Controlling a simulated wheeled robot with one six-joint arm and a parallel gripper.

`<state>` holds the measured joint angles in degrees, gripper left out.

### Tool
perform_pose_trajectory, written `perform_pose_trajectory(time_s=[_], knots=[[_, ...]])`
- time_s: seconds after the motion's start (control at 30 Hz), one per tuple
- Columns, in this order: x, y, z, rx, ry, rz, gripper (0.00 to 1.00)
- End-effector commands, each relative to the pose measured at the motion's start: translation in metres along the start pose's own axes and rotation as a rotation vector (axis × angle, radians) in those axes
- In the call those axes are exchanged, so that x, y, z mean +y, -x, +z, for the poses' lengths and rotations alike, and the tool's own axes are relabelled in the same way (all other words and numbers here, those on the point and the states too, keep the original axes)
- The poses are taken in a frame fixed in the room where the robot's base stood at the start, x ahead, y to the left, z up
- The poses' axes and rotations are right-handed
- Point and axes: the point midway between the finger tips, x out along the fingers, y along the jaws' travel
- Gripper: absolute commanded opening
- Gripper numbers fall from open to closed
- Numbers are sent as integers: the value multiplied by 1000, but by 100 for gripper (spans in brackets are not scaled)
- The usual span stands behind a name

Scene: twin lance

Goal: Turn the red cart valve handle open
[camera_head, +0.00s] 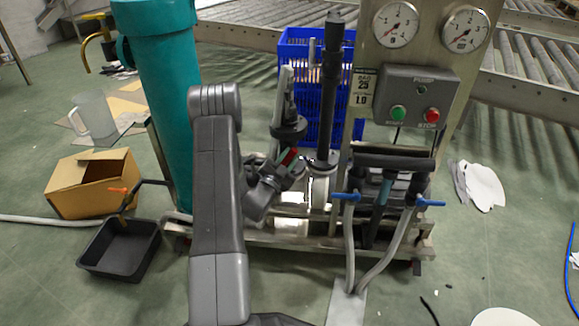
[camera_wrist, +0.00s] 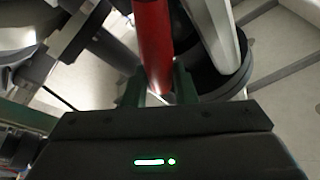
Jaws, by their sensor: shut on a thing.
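The red valve handle (camera_head: 291,156) shows as a short red piece in the middle of the cart's pipework in the head view. In the wrist view the red handle (camera_wrist: 153,40) is a long bar running up from between the fingers. My gripper (camera_head: 285,168) is at the handle, in front of the pipes. In the wrist view my gripper (camera_wrist: 158,88) has its two green fingers on either side of the handle's near end, shut on it. The valve body is mostly hidden behind my arm and gripper.
A grey pipe (camera_wrist: 213,40) stands close to the right of the handle. Two blue-handled valves (camera_head: 347,196) with hoses sit on the cart's right. A control box (camera_head: 415,95) and gauges stand above. A teal cylinder (camera_head: 165,100), cardboard box (camera_head: 92,184) and black tray (camera_head: 120,248) are left.

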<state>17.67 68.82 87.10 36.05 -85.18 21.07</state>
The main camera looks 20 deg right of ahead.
Motion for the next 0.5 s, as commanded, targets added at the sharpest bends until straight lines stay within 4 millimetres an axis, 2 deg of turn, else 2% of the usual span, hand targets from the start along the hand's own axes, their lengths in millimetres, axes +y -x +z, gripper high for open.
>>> perform_pose_trajectory(time_s=[0.5], knots=[[-11, 3, 2, 87, 389, -184, 2]])
